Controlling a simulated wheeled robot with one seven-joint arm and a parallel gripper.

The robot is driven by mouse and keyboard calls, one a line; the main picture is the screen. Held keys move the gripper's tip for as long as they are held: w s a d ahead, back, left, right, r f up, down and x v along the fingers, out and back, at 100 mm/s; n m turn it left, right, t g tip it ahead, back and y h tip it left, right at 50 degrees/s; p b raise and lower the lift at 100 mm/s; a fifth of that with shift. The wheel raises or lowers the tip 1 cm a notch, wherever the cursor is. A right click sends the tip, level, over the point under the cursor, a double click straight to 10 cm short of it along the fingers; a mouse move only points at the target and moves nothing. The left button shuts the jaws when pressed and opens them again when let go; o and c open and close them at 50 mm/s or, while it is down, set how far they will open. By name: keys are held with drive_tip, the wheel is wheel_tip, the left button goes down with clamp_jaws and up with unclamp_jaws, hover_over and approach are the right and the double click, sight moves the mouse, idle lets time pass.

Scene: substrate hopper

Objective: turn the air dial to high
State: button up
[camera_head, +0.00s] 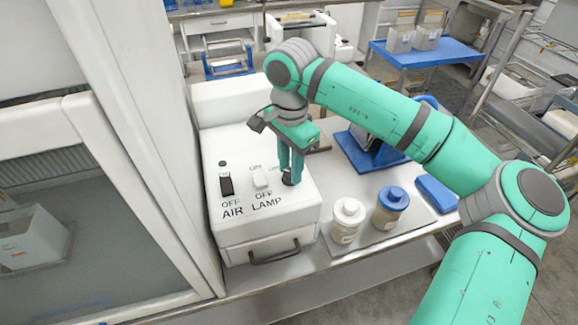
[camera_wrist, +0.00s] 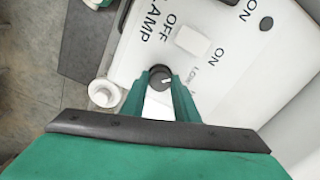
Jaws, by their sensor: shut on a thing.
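The air dial is a round dark knob with a pale pointer mark on top of a white control box (camera_head: 285,215). In the wrist view the dial (camera_wrist: 160,76) sits between my two fingertips, and a faint "LOW" label is beside it on the right. In the head view the dial (camera_head: 291,179) is partly hidden by my fingers. My gripper (camera_head: 290,170) points down and is shut on the dial; in the wrist view its green fingers (camera_wrist: 160,88) close around it. The dial's other markings are hidden or too small to read.
A black AIR switch (camera_head: 227,186) and a white LAMP switch (camera_head: 261,179) are left of the dial. A white-lidded jar (camera_head: 346,218) and a blue-lidded jar (camera_head: 391,206) stand right of the box. A glass-fronted cabinet (camera_head: 165,150) rises close on the left.

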drive_tip(key=m, duration=0.3)
drive_tip(key=shift+w, duration=0.15)
drive_tip(key=shift+m, duration=0.8)
drive_tip(key=m, duration=0.2)
drive_tip(key=shift+d+m, duration=0.15)
drive_tip(key=shift+m, duration=0.25)
drive_tip(key=m, duration=0.3)
drive_tip(key=shift+s+m, duration=0.2)
drive_tip(key=shift+m, duration=0.1)
drive_tip(key=m, duration=0.5)
drive_tip(key=shift+m, duration=2.5)
drive_tip(key=o, duration=1.1)
drive_tip(key=shift+c, duration=0.2)
